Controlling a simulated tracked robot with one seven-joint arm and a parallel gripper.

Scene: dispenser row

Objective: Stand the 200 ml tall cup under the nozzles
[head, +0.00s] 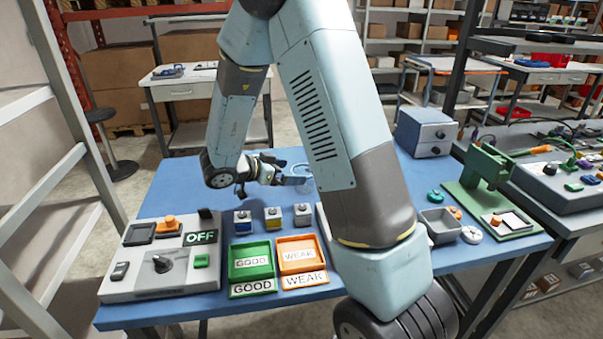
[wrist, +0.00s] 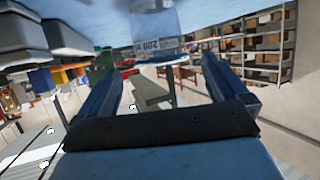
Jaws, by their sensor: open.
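The 200 ml tall cup (wrist: 157,22) is clear and carries a white label reading 200. It shows at the top of the wrist view, ahead of and between my fingertips, with its end cut off by the frame. My gripper (wrist: 166,65) is open, with gaps on both sides of the cup and nothing held. In the head view my gripper (head: 272,174) is low over the blue table, pointing right towards a faint clear shape (head: 303,180). My arm hides part of the table there. I cannot make out the nozzles in either view.
On the blue table (head: 180,190) stand a grey control box (head: 150,280) with an OFF sign, a green GOOD tray (head: 252,287), an orange WEAK tray (head: 303,280) and several small coloured-front blocks. A green press stand (head: 490,180) and grey bin (head: 440,222) are at right. The back left is clear.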

